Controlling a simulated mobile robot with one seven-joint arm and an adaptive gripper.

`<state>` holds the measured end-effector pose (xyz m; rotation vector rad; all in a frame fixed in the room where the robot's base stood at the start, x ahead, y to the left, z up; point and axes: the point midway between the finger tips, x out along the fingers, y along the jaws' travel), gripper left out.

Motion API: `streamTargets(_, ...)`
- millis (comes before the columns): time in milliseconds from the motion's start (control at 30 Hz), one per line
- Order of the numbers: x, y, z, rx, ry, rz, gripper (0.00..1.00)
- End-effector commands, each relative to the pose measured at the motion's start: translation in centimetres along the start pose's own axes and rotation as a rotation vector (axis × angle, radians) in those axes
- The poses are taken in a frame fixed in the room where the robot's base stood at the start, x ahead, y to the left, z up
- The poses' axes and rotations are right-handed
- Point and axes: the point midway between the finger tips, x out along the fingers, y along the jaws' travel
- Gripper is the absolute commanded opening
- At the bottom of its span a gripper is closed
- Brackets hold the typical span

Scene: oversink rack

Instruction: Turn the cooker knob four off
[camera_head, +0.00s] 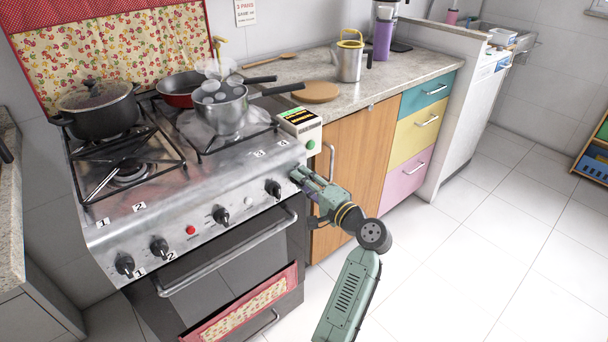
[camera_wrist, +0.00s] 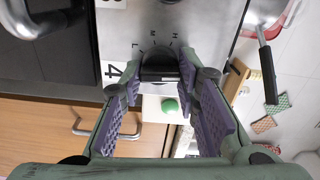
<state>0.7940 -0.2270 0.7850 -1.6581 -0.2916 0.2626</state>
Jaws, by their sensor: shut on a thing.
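The cooker (camera_head: 200,205) has a steel front panel with several black knobs. Cooker knob four (camera_wrist: 160,72) shows in the wrist view, beside a printed 4 and dial marks. I cannot tell the knob's exact pointer setting.
A steel pot (camera_head: 222,115), a red pan (camera_head: 182,90) and a dark lidded pot (camera_head: 99,112) stand on the cooker, their handles partly over the counter. The oven handle (camera_head: 228,254) juts out below the knobs.

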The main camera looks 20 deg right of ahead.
Motion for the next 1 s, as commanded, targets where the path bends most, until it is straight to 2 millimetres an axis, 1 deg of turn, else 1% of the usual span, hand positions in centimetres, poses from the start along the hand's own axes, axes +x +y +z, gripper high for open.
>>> streamTargets(100, -0.03, -0.18, -0.04, 0.054, 0.000, 0.001, 0.01)
streamTargets(300, -0.04, -0.05, -0.03, 0.107, 0.001, 0.000, 0.01)
streamTargets(800, -0.03, 0.05, -0.03, 0.123, 0.001, -0.001, 0.01)
streamTargets(833, -0.03, 0.05, -0.03, 0.123, 0.001, -0.001, 0.31)
streamTargets(1000, -0.02, 0.05, -0.02, 0.122, 0.001, 0.000, 0.42)
